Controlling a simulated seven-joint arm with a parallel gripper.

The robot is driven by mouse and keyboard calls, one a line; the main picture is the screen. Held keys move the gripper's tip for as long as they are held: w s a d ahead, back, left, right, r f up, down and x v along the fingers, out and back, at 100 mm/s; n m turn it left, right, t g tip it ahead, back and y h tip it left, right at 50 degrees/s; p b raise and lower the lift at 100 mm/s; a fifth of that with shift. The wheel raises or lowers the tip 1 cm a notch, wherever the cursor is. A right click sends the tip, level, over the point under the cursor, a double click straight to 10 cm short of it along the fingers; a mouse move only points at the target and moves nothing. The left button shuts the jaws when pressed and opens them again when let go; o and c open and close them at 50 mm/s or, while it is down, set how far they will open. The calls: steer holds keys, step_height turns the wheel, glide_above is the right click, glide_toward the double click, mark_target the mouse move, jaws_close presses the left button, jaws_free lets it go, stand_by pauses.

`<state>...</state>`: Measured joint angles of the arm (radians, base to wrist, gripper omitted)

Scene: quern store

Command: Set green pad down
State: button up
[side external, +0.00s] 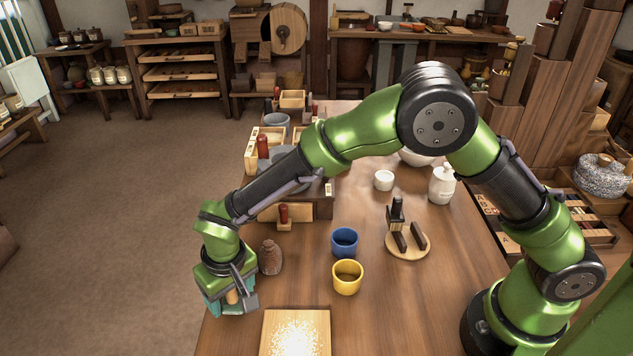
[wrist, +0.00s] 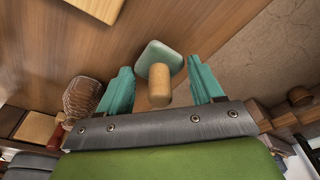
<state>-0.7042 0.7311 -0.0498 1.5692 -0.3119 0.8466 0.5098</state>
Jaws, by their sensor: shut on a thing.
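The green pad (wrist: 160,55) is a flat, pale green square with a round wooden knob (wrist: 160,86). My gripper (side external: 231,297) is shut on the pad's knob, at the left edge of the wooden table. In the wrist view the two teal fingers stand either side of the knob, with the pad beyond their tips. In the side view the pad is mostly hidden by the gripper; whether it touches the table cannot be told.
A wooden board with a pale grainy patch (side external: 296,336) lies at the table's front. A brown jar (side external: 270,257) stands close to my gripper. A yellow cup (side external: 347,278) and a blue cup (side external: 344,242) stand further right. Bare table (side external: 400,310) lies right of the board.

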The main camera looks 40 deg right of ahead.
steer(key=shift+f, duration=0.25)
steer(key=shift+f, duration=0.1)
steer(key=shift+f, duration=0.1)
steer(key=o, duration=1)
